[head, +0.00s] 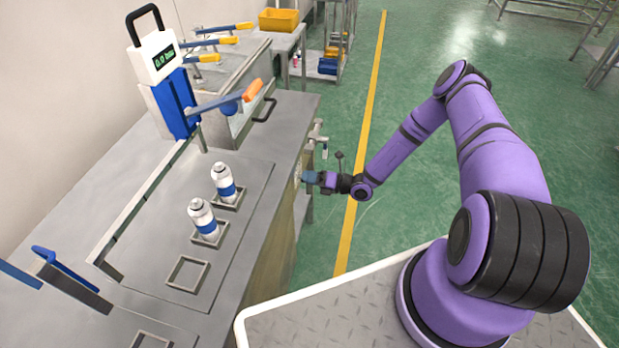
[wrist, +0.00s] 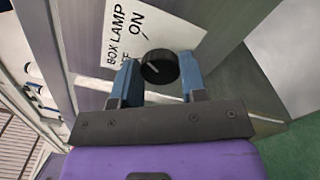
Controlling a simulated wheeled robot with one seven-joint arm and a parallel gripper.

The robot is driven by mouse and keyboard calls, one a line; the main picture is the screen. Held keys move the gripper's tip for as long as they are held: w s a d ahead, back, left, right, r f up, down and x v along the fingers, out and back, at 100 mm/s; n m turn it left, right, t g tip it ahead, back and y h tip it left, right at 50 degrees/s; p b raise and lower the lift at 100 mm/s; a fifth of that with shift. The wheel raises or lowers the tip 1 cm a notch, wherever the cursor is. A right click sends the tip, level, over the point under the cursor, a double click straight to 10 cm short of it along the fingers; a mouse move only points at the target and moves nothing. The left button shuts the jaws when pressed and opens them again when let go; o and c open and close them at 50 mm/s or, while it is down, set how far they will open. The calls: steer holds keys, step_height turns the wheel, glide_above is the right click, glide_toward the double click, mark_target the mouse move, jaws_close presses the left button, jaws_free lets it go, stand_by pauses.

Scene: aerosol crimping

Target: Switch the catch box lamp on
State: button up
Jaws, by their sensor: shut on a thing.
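The catch box lamp switch is a round black knob (wrist: 159,67) on the bench's side panel in the wrist view. A white label (wrist: 150,25) behind it reads "BOX LAMP" and "ON", with "OFF" partly covered. A short pale mark shows on the knob's face, but I cannot tell for sure which word it points to. My gripper (wrist: 158,76) has its blue fingers on both sides of the knob and is shut on it. In the head view, my gripper (head: 310,178) is at the bench's right side, and the knob is hidden there.
The steel bench (head: 255,210) carries two white-and-blue cans (head: 203,222) in square holders and an empty holder (head: 188,274). A blue press with a gauge (head: 165,58) stands behind. A black handle (head: 264,109) is above my gripper. Green floor is open to the right.

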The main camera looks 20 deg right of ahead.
steer(key=o, duration=0.9)
steer(key=v, duration=1.1)
steer(key=shift+a, duration=0.1)
